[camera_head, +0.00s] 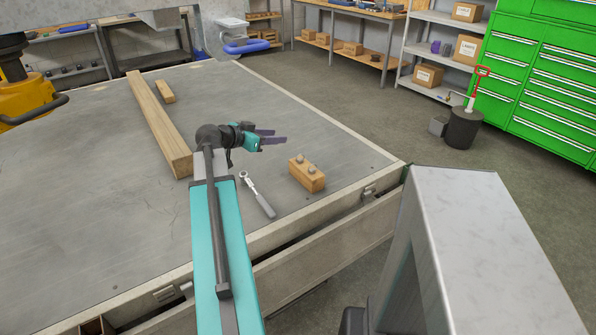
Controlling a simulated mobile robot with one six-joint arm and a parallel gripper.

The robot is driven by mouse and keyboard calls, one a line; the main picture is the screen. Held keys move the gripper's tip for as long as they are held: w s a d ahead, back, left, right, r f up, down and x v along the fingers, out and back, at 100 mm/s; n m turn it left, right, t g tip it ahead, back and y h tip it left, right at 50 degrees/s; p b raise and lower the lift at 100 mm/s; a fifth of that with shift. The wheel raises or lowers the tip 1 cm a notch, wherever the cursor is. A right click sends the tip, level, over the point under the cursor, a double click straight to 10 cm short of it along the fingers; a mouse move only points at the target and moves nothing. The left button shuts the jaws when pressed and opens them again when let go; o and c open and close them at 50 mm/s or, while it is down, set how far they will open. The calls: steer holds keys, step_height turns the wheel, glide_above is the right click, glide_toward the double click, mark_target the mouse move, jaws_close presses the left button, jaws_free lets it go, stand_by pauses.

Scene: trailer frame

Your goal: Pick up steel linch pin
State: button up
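My gripper (277,136) is above the grey trailer deck (330,150), to the right of a long wooden beam. Its two dark fingers point right with a gap between them, and nothing shows in the gap. I cannot make out a steel linch pin for certain. A small wooden block (306,178) on the deck, below and right of my gripper, has two small grey metal pieces (305,163) on top. They are too small to identify. A ratchet wrench (258,196) lies left of the block.
The long wooden beam (160,120) and a short wood piece (165,91) lie on the deck. The deck's raised metal edge (350,198) runs along the front. Shelves (440,50), a green cabinet (545,70) and a dark bin (463,128) stand beyond it.

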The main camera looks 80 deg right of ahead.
step_height(320, 180, down, 10)
steer(key=b, duration=0.9)
steer(key=shift+w+f, duration=0.15)
steer(key=shift+f, duration=0.05)
glide_toward(298, 164)
steer(key=shift+s+d+r, duration=0.25)
steer(key=shift+s+d, duration=0.45)
steer(key=shift+d, duration=0.15)
steer(key=shift+s+d+r, duration=0.25)
steer(key=shift+s+d, duration=0.5)
steer(key=shift+d, duration=0.15)
steer(key=shift+x, duration=2.6)
steer(key=shift+w+d, duration=0.1)
steer(key=shift+w, duration=0.05)
